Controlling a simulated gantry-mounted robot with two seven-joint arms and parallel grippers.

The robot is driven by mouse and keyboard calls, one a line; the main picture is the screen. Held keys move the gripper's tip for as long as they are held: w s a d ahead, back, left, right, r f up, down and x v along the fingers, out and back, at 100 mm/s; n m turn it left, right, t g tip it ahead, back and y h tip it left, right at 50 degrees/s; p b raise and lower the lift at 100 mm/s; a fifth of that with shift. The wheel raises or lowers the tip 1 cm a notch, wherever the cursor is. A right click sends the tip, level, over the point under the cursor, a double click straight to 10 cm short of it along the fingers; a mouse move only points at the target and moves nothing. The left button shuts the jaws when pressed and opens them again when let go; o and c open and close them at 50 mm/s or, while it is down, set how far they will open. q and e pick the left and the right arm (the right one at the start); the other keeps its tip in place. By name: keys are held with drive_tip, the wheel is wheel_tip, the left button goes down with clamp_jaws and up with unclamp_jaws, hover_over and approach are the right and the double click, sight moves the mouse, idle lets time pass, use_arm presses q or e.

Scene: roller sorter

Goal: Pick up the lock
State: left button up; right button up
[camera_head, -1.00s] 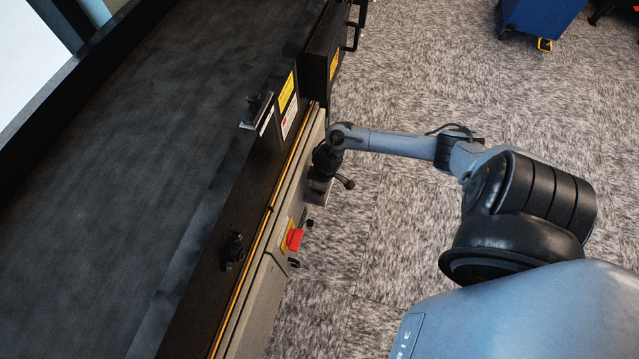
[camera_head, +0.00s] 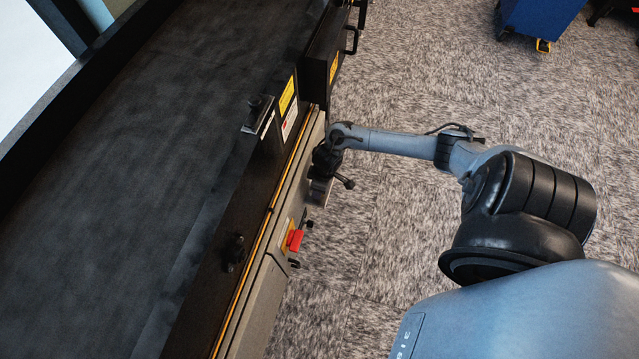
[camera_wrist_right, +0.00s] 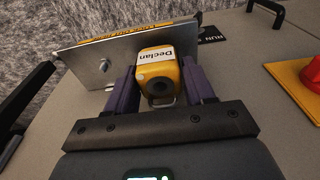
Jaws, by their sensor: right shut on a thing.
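The lock is a yellow padlock (camera_wrist_right: 158,72) with a white label reading "Declan". In the right wrist view it sits between the two dark purple fingers of my right gripper (camera_wrist_right: 160,92), which are shut on it. A grey metal plate (camera_wrist_right: 95,60) is right behind the lock; I cannot tell whether they touch. In the head view my right gripper (camera_head: 320,185) is at the side panel of the sorter, and the lock is hidden there. My left gripper is not in view.
A red switch (camera_head: 295,240) on a yellow plate is on the panel near my right gripper. The dark conveyor (camera_head: 130,150) fills the left. Black handles stick out from the sorter's side. A blue bin (camera_head: 540,18) stands far off on open carpet.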

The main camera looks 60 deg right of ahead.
wheel_tip(320, 180, up, 3)
drive_tip(key=shift+f+p, duration=0.1)
drive_tip(key=shift+p, duration=0.85)
drive_tip(key=s+r+p, duration=1.1)
drive_tip(key=p, duration=0.2)
drive_tip(key=shift+s+p, duration=0.3)
drive_tip(key=shift+p, duration=0.05)
drive_tip(key=shift+d+r, duration=0.1)
